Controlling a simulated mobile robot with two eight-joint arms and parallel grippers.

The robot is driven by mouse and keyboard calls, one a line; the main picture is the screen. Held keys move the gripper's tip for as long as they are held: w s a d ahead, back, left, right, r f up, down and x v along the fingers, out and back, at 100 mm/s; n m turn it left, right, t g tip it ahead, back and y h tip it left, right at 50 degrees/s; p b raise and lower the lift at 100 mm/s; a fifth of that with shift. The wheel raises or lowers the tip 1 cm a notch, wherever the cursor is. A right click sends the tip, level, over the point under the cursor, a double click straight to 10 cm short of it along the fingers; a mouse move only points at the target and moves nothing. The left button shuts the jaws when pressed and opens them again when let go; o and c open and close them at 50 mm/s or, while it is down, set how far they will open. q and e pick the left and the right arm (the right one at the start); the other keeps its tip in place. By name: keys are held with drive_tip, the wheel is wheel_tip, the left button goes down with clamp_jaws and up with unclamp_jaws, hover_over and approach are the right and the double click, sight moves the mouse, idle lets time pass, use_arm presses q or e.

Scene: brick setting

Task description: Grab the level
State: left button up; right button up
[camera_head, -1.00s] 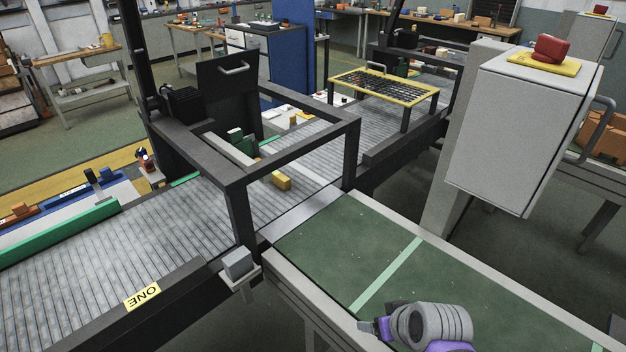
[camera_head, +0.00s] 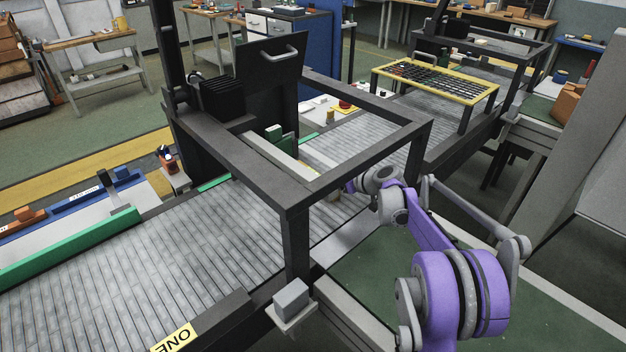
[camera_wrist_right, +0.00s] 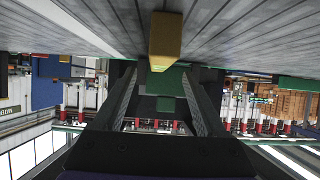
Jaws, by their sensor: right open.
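A small yellow block (camera_wrist_right: 165,38), the likeliest candidate for the level, lies on the grey roller conveyor (camera_wrist_right: 225,35), which shows at the top of the right wrist view. In that view my right gripper (camera_wrist_right: 160,72) is open, and the block is just beyond its fingertips, roughly centred between them. No grip on it shows. In the head view my right arm reaches under the black frame, and the gripper is mostly hidden by the frame and arm. Only a dull yellowish bit of the block (camera_head: 333,195) shows there. My left gripper is not in view.
The black frame (camera_head: 370,150) spans the conveyor, its bars and posts close to my right arm. A green belt (camera_head: 372,278) lies below the arm. A blue bar (camera_head: 85,194) lies at the left. A yellow-edged rack (camera_head: 436,80) stands farther back.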

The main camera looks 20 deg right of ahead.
sight(315, 177)
drive_tip(key=x, duration=0.8)
drive_tip(key=shift+w+a, duration=0.1)
drive_tip(key=shift+w, duration=0.2)
clamp_jaws()
